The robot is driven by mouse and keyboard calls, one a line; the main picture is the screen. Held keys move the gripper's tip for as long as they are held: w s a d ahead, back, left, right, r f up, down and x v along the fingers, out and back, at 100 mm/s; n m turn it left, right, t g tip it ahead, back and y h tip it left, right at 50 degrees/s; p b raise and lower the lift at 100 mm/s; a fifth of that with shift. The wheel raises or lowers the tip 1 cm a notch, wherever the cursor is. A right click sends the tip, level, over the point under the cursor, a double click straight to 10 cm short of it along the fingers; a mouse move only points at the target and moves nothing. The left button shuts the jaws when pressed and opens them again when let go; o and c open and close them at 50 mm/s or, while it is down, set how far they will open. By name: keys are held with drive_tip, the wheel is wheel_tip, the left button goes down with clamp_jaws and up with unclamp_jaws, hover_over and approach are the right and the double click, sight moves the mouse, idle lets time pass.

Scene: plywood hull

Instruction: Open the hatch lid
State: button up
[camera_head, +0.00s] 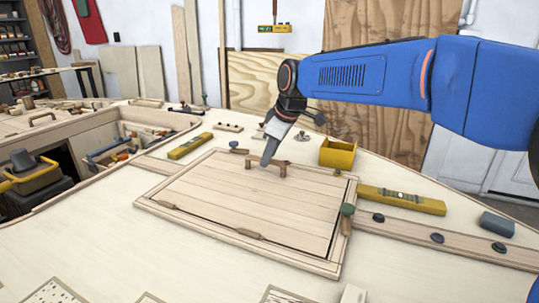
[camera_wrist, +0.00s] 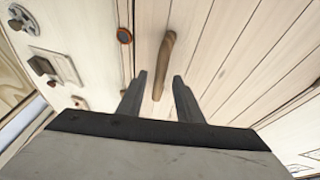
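The hatch lid (camera_head: 225,200) is a pale planked panel, lying flat and closed in its wooden frame on the plywood deck. It also fills much of the right side of the wrist view (camera_wrist: 225,50). A wooden bar handle (camera_head: 282,171) stands near its far edge; in the wrist view the handle (camera_wrist: 164,62) runs lengthwise between the fingertips. My gripper (camera_head: 266,163) points down at the handle from above. In the wrist view its two fingers (camera_wrist: 159,76) are apart with the handle's near end between their tips. Whether they touch it is unclear.
A yellow box (camera_head: 337,154) and a yellow level (camera_head: 401,200) lie beyond and right of the lid. A green-topped knob (camera_head: 347,210) stands at the right frame edge. Another yellow level (camera_head: 190,146) lies at left, near an open tool compartment. The near deck is mostly bare.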

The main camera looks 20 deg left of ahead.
drive_tip(key=shift+a+f, duration=0.1)
drive_tip(key=shift+f, duration=0.1)
clamp_jaws()
drive_tip(key=shift+r, duration=0.15)
